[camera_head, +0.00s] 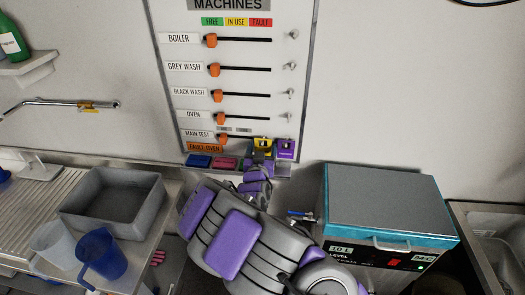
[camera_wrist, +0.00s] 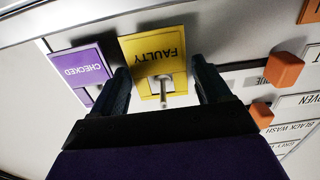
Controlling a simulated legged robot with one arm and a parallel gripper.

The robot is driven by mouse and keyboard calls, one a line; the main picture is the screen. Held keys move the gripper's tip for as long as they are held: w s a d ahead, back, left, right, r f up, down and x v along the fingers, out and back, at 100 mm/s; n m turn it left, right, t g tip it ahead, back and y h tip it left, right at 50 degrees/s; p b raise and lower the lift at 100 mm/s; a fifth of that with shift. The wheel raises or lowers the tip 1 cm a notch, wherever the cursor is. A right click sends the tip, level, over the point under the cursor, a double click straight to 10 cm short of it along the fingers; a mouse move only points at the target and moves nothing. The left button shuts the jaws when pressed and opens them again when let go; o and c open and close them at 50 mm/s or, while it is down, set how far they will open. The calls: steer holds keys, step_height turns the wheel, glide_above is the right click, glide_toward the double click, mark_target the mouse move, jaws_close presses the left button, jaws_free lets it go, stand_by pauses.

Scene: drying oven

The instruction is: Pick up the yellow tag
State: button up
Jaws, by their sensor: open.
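The yellow tag (camera_wrist: 152,48) reads "FAULTY" and hangs on a metal peg (camera_wrist: 163,90) in the wrist view. In the head view the yellow tag (camera_head: 263,143) is at the bottom right of the machines board, partly hidden by my gripper (camera_head: 259,158). In the wrist view my gripper (camera_wrist: 160,70) is open. One dark finger is on each side of the tag's lower part and the peg. I cannot tell whether either finger touches the tag.
A purple "CHECKED" tag (camera_wrist: 84,66) hangs close to the left finger; it also shows in the head view (camera_head: 286,149). Orange sliders (camera_wrist: 285,69) lie to the right on the board (camera_head: 240,90). A teal-edged machine (camera_head: 385,210) stands at right, a grey tray (camera_head: 85,200) at left.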

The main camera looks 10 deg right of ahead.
steer(key=shift+w, duration=0.1)
steer(key=shift+c, duration=0.4)
steer(key=c, duration=0.7)
steer(key=shift+r, duration=0.1)
steer(key=shift+r+p, duration=0.3)
steer(key=shift+r, duration=0.2)
steer(key=shift+a+r, duration=0.1)
steer(key=shift+r, duration=0.2)
steer(key=p+v, duration=1.3)
steer(key=v, duration=0.5)
steer(key=shift+p, duration=0.35)
